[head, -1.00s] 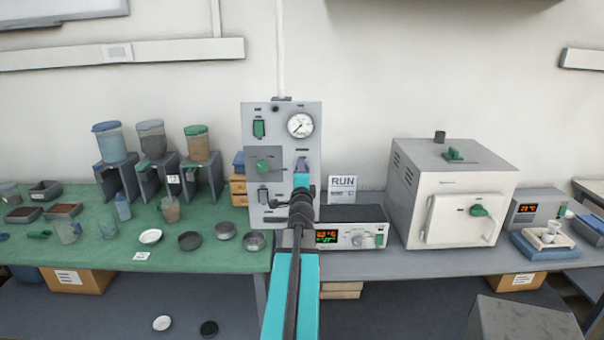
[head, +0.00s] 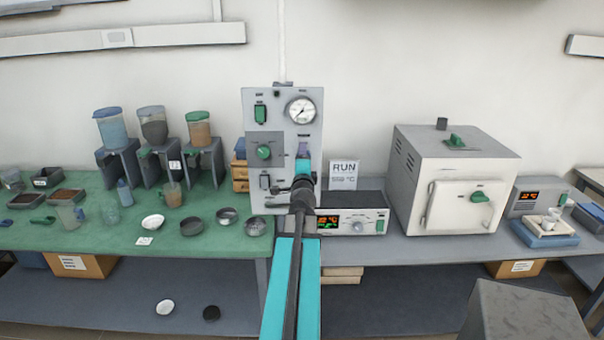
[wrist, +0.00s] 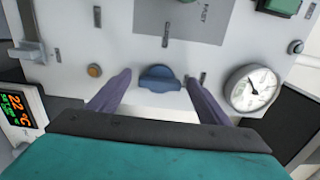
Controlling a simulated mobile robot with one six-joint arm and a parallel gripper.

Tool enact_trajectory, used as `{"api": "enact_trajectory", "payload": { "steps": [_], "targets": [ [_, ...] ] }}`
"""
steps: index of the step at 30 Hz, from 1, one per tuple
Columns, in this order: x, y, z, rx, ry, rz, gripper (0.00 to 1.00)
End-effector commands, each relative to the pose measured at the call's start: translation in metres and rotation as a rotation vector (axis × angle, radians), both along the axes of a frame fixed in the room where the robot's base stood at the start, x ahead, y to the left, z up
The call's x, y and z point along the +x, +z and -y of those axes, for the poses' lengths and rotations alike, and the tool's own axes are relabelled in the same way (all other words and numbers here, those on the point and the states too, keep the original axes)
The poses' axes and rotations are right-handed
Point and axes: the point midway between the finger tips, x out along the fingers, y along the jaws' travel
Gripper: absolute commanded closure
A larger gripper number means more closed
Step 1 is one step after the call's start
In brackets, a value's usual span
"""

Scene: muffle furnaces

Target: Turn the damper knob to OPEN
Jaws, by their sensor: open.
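A blue knob (wrist: 158,80) sits on the light grey panel in the wrist view, its grip bar lying across the picture. I cannot read its label, so I cannot confirm it is the damper knob. My gripper (wrist: 158,76) is open, with one purple finger on each side of the knob and visible gaps between. In the head view my gripper (head: 303,150) is in front of the right half of the panel (head: 282,170), below the round gauge (head: 301,110), and hides the blue knob.
A green knob (head: 264,152) and a green switch (head: 260,114) are on the panel's left half. A controller (head: 345,222) with a lit display stands to the lower right. The white furnace (head: 465,205) is further right. Several dishes and hoppers crowd the green bench (head: 100,252).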

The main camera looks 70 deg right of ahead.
Motion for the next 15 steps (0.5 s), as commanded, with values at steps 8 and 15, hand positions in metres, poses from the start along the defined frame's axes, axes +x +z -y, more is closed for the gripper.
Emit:
{"api": "enact_trajectory", "payload": {
  "steps": [8, 15],
  "targets": [
    [-0.007, 0.0, -0.019, 0.0, 0.0, 0.001, 0.28],
    [-0.011, -0.002, -0.032, -0.002, 0.002, -0.001, 0.28]
  ]
}}
